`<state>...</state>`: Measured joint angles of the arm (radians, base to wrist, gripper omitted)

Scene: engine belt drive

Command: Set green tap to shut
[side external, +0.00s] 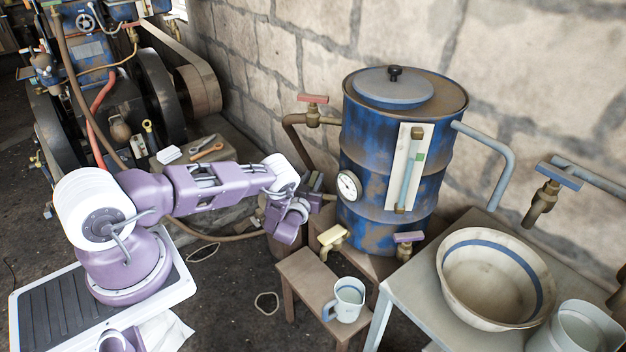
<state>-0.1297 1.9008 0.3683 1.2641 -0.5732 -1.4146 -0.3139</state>
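No tap handle shows as clearly green. Near the foot of the blue drum (378,215), a brass tap has a pale yellow handle (332,235). A small brownish-green piece (317,182) shows beside my gripper, partly hidden by it; I cannot tell whether it is a tap handle. My purple gripper (322,200) is left of the drum, above and left of the yellow-handled tap and apart from it. Its fingertips are small and dark against the drum, so whether they are open or shut is unclear.
Other taps have a red handle (312,98), a purple handle (408,237) and a blue handle (558,176). A mug (346,300) stands on a low stool (305,275). A basin (450,275) is on the table at right. The engine (95,75) is at back left.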

